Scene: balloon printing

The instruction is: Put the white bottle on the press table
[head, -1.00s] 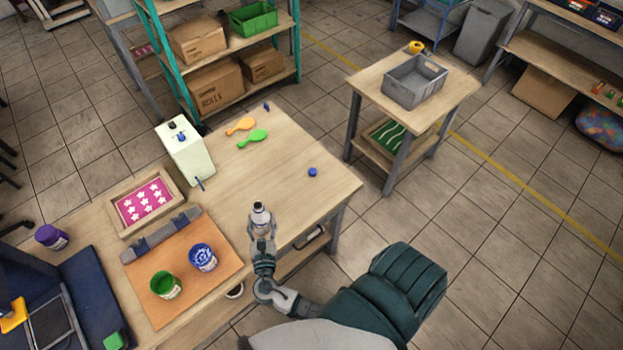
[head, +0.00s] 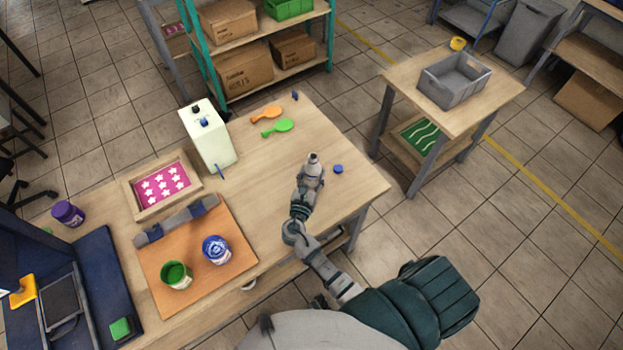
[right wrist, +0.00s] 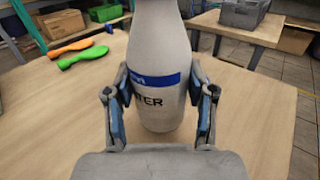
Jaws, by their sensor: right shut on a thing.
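The white bottle (head: 313,162) is upright or nearly so, held over the right part of the wooden table (head: 345,205). My right gripper (head: 311,178) is shut around it. In the right wrist view, the bottle (right wrist: 157,55) has a blue band and dark letters ending in "TER", and the right gripper (right wrist: 160,112) has a finger on each side of it. Whether its base touches the tabletop cannot be told. A small blue cap (head: 338,169) lies on the table just right of the bottle. My left gripper is not in view.
A white box-shaped device (head: 212,145), orange (head: 266,115) and green (head: 278,127) paddle-shaped items, a pink star frame (head: 165,182) and green (head: 177,274) and blue (head: 216,250) ink jars stand on the table. A blue press (head: 85,285) is at left.

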